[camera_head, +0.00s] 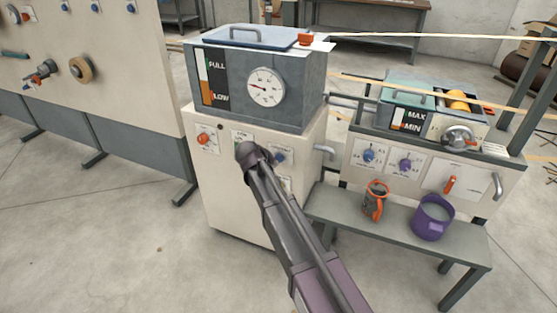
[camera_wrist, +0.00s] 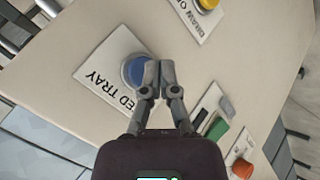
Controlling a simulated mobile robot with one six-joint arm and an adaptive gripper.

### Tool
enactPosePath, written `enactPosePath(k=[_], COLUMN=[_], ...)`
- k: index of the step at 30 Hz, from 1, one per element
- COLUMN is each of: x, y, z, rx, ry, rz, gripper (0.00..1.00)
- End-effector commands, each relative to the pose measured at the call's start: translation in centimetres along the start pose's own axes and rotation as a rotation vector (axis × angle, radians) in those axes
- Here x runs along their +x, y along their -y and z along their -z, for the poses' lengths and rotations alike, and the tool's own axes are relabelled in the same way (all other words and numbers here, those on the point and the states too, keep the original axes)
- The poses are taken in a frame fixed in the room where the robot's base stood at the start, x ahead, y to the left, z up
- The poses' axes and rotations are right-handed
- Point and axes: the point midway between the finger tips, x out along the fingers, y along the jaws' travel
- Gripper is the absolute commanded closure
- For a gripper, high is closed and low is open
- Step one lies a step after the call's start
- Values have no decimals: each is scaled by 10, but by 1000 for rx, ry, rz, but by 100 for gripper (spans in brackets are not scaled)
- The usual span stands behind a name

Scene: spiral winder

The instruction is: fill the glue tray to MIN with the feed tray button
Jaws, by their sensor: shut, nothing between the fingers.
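The blue feed tray button (camera_wrist: 135,72) sits on a white label whose visible lettering ends in "ED TRAY". My gripper (camera_wrist: 159,72) is shut and empty, its fingertips overlapping the button's edge in the wrist view; I cannot tell whether they touch it. The glue tray (camera_head: 395,101), on the right-hand machine, has a dark gauge (camera_head: 408,120) marked MAX and MIN. Its exact level is too small to read.
A grey tank (camera_head: 228,85) with a FULL/LOW gauge and a dial (camera_head: 266,87) tops the cabinet.

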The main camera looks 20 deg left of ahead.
Motion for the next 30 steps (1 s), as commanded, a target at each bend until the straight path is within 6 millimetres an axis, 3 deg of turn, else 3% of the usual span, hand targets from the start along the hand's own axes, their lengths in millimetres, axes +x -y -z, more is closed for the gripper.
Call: enactPosePath(k=[30], x=[-35], y=[26], z=[-26], rx=[-1], ry=[0], rz=[0], gripper=[100])
